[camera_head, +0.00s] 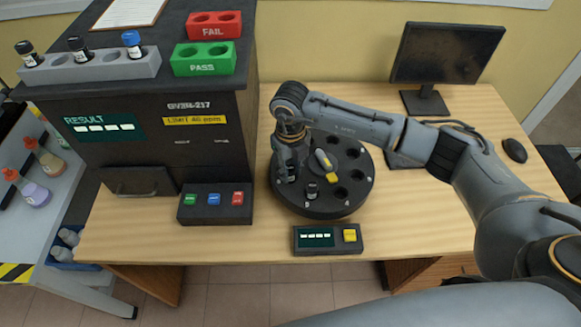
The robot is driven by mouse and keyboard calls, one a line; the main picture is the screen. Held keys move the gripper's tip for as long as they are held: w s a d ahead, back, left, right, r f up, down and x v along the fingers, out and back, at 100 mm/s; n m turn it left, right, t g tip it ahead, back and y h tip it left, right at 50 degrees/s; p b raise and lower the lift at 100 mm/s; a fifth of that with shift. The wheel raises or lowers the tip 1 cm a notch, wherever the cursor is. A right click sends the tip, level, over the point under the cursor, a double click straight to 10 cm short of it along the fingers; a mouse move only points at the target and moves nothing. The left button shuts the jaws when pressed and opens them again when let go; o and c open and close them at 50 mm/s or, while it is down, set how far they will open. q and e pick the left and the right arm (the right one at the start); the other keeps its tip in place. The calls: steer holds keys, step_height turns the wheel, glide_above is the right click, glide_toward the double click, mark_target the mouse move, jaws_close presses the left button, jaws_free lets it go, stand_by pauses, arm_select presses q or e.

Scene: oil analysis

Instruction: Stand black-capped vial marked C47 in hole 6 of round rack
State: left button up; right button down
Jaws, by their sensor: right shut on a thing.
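The round black rack (345,205) stands on the desk, with a ring of holes and a grey and yellow part at its middle. My right gripper (287,172) points down over the rack's left side and is shut on a small dark thing, probably a vial, mostly hidden between the fingers. I cannot read a marking on it or tell which hole it is over. My left gripper is not in view.
A grey rack (100,68) on the analyser holds two black-capped vials (80,48) and a blue-capped vial (132,42). A button box (215,205) and a small display box (328,238) stand near the round rack. A monitor (445,55) is behind my right arm.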

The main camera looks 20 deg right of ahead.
mark_target(290, 168)
steer(key=shift+f, duration=0.3)
steer(key=c, duration=1.1)
jaws_free()
steer(key=shift+r, duration=0.1)
steer(key=shift+r, duration=0.25)
step_height(290, 168, up, 12)
steer(key=b, duration=0.1)
steer(key=shift+f+b, duration=0.15)
steer(key=shift+b, duration=0.25)
